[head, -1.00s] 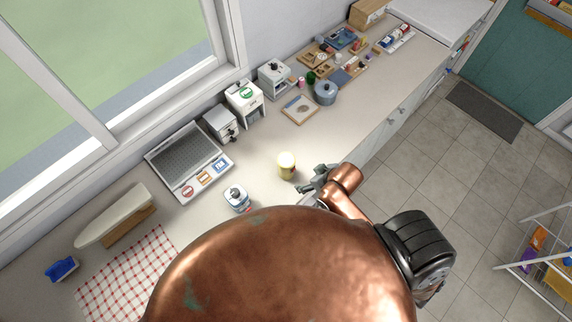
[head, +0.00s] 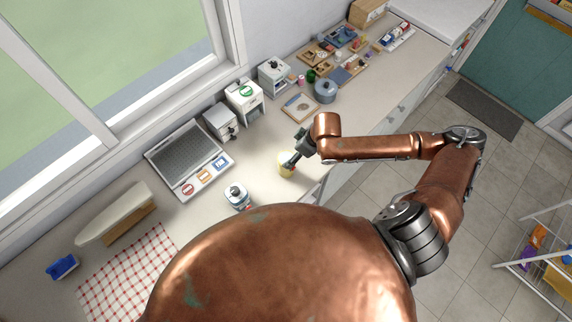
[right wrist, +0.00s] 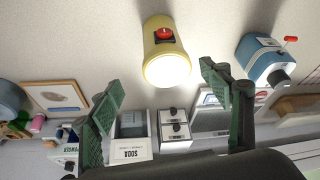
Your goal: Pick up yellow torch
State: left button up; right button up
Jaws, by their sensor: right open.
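The torch lies beyond the fingertips. My left gripper is not in view.
A blue-and-white canister (head: 236,194) stands left of the torch; it also shows in the right wrist view (right wrist: 268,60). A silver laptop-like unit (head: 188,160), white dispensers (head: 244,97) and a framed board (head: 300,108) stand behind. The checked cloth (head: 125,275) lies front left.

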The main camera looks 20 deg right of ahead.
aim_at(286, 160)
jog(key=x, duration=0.2)
jog(key=p+x, duration=0.1)
jog(key=x, duration=0.3)
jog(key=shift+s+a+f+p, duration=0.1)
jog(key=shift+s+a+p, duration=0.15)
jog(key=shift+a, duration=0.2)
jog(key=shift+w+a+f, duration=0.1)
jog(key=shift+w+f, duration=0.1)
jog(key=shift+f, duration=0.3)
jog(key=shift+c, duration=0.6)
jog(key=c, duration=1.4)
jog(key=shift+r, duration=0.1)
